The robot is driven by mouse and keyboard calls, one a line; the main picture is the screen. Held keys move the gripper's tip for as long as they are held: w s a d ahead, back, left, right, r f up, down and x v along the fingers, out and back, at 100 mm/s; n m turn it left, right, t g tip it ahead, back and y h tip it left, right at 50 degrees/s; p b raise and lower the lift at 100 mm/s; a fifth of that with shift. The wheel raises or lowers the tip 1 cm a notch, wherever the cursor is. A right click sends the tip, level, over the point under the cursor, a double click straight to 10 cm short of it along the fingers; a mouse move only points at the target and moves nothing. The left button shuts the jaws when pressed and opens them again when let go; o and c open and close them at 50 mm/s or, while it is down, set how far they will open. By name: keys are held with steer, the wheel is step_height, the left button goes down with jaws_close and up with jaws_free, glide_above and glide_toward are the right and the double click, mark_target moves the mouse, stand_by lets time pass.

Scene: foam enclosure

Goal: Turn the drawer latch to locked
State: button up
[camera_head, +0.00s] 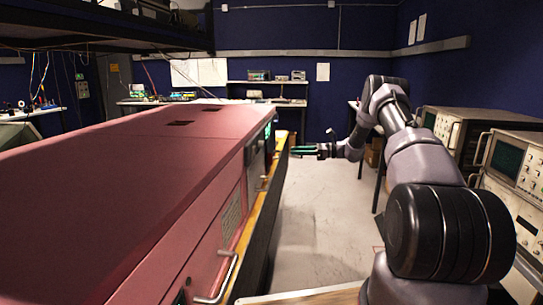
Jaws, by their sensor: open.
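A long red cabinet (110,190) fills the left side, and I see its front at a steep slant. A metal bar handle (222,283) is on its near front, and a smaller handle (265,182) is farther along. I cannot make out the drawer latch or which way it is turned. My gripper (296,149) is open, its green-tinted fingers pointing left toward the far end of the cabinet front. It looks empty. I cannot tell whether the fingertips touch anything.
A yellow-edged ledge (259,215) runs along the cabinet's foot. Bare floor (318,225) lies between the cabinet and the bench instruments (508,165) at right. A bench with equipment (262,98) stands at the back.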

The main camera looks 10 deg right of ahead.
mark_target(269, 159)
steer(key=w+f+x, duration=0.1)
steer(key=x, duration=0.9)
steer(key=shift+w+f+m+t, duration=0.2)
steer(key=shift+f+m+t, duration=0.15)
steer(key=shift+m+t, duration=0.05)
jaws_close()
